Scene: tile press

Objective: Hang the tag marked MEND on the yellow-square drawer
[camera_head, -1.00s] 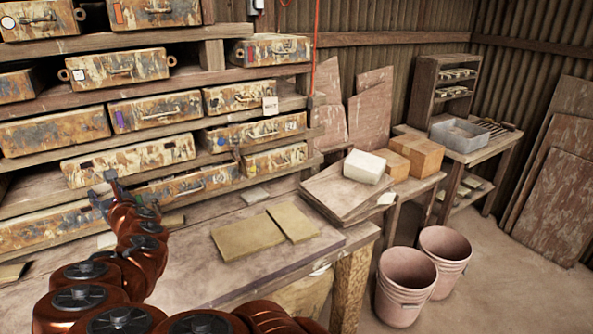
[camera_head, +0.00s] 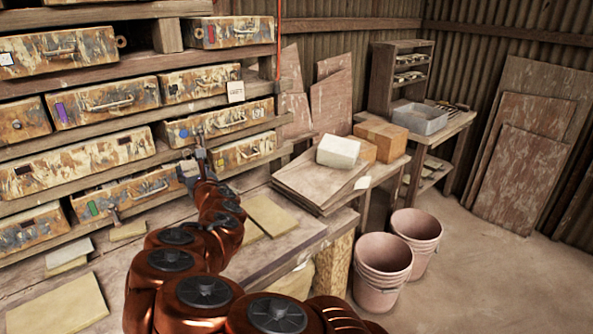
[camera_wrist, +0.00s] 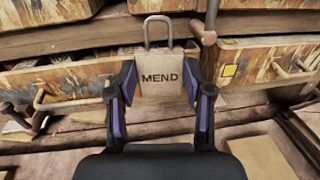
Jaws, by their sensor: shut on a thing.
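My gripper (camera_wrist: 160,92) is shut on the MEND tag (camera_wrist: 165,82), a tan plate with dark lettering and a metal loop on top, held upright. The yellow-square drawer (camera_wrist: 270,66) is just beyond and to the right of the tag in the wrist view, with its yellow square beside a bar handle. A rusty peg (camera_wrist: 209,37) stands close to the right of the tag's loop; I cannot tell whether they touch. In the head view my gripper (camera_head: 192,168) is at the left end of the yellow-square drawer (camera_head: 252,148). The tag is hard to make out there.
Another tag (camera_head: 236,92) hangs on a drawer above. A blue-dot drawer (camera_head: 225,117) sits just over the yellow-square one. The bench (camera_head: 285,237) with flat tiles lies below, and buckets (camera_head: 383,265) stand on the floor at right.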

